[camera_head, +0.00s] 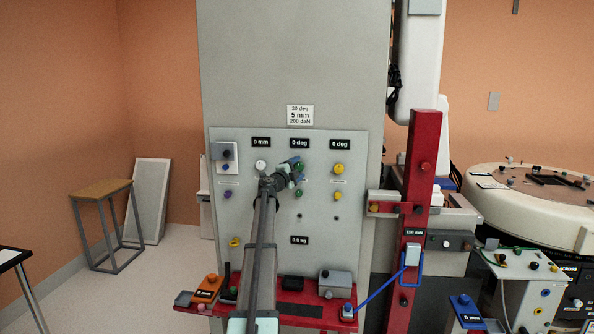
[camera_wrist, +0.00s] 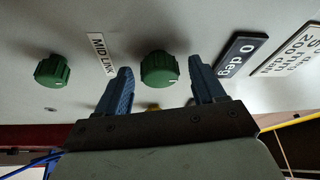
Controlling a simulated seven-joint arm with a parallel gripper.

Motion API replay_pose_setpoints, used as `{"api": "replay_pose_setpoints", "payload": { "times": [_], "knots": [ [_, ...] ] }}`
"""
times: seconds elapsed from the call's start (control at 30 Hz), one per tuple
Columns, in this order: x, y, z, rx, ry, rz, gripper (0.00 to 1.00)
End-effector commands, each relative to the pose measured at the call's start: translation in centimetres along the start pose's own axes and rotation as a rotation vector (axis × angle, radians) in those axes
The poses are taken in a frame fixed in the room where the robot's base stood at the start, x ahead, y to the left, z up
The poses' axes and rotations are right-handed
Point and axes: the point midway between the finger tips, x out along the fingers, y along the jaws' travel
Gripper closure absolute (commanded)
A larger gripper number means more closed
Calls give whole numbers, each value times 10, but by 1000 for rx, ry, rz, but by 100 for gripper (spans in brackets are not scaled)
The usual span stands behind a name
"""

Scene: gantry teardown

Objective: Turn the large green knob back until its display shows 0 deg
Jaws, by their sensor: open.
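The large green knob (camera_wrist: 158,68) stands on the grey panel between the two blue fingers of my open gripper (camera_wrist: 161,66) in the wrist view. A gap shows on each side of the knob, so neither finger visibly touches it. A pale mark shows on its rim. The black display (camera_wrist: 242,54) beside it reads 0 deg. In the head view, this display (camera_head: 299,143) also reads 0 deg, above my gripper (camera_head: 295,170), which partly covers the large green knob (camera_head: 299,167).
A smaller green knob (camera_wrist: 52,71) lies past the MID LINK label (camera_wrist: 102,54); it also shows in the head view (camera_head: 299,194). A white knob (camera_head: 261,166) and a yellow knob (camera_head: 339,169) flank the gripper. A red post (camera_head: 421,180) stands at right.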

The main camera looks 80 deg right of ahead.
Motion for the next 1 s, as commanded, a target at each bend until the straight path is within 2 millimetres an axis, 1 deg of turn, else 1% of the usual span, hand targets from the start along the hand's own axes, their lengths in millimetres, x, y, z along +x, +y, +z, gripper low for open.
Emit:
{"api": "replay_pose_setpoints", "payload": {
  "times": [0.17, 0.27, 0.37, 0.57, 0.9, 1.0],
  "knots": [
    [-2, 0, 0, 0, -1, 0, 31],
    [-7, 0, 0, 0, -1, 0, 31],
    [-16, 0, 0, 0, -2, 0, 31],
    [-45, 1, -1, 0, -2, -1, 31],
    [-112, 1, -1, 0, -1, -1, 31],
    [-126, 0, -1, 0, -1, -1, 31]
  ]
}}
